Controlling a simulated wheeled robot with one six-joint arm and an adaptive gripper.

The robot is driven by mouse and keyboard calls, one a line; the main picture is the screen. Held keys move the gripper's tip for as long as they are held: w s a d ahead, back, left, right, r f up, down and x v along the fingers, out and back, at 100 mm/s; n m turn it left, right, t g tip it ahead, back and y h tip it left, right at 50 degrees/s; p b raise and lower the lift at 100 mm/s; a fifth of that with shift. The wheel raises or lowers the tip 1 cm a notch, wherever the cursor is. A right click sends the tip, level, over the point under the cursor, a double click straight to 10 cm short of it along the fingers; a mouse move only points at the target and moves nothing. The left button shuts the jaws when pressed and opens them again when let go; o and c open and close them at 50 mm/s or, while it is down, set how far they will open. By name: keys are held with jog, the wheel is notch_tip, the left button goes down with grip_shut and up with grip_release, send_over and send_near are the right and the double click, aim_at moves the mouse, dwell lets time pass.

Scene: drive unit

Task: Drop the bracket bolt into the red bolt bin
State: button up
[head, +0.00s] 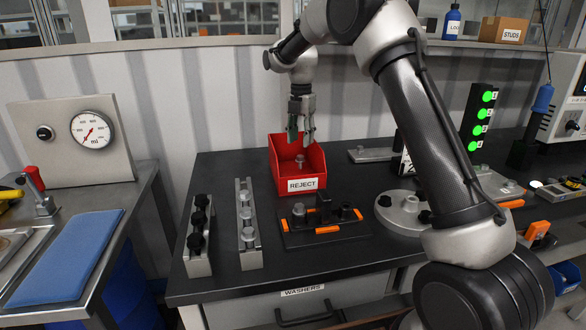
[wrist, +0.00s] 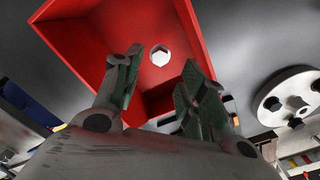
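The red bin (head: 312,163) stands near the back of the dark bench, with a white label reading REJECT on its front. A grey hex-headed bolt (head: 299,159) is inside the bin; its head also shows against the red interior in the wrist view (wrist: 160,55). I cannot tell whether it is the bracket bolt. My gripper (head: 300,138) is above the bin, pointing down. Its two fingers are apart with nothing between them, and the bolt lies clear below them. In the wrist view the fingers (wrist: 163,68) frame the bolt.
Two rails with bolts (head: 199,238) (head: 247,225) stand front left of the bin. A black fixture with orange clamps (head: 325,222) lies in front of it. A round flange (head: 402,212) is to the right. My arm crosses the right side.

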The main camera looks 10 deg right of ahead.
jog(key=shift+r, duration=0.1)
notch_tip(320, 180, up, 12)
dwell(0.5)
jog(key=s+d+f+m, duration=0.2)
jog(key=s+f+m, duration=0.35)
jog(key=m, duration=0.65)
jog(key=s+d+r+m+t, duration=0.1)
jog(key=s+d+m, duration=0.3)
jog(key=s, duration=0.8)
jog(key=s+d+m+t, duration=0.2)
jog(key=s+d+m, duration=0.2)
jog(key=s, duration=0.9)
jog(key=s+d+r+m+t, duration=0.1)
jog(key=s+d+m, duration=0.4)
jog(key=s, duration=0.8)
jog(key=shift+s+r+m, duration=0.25)
jog(key=shift+r+m, duration=0.05)
jog(key=shift+m, duration=0.7)
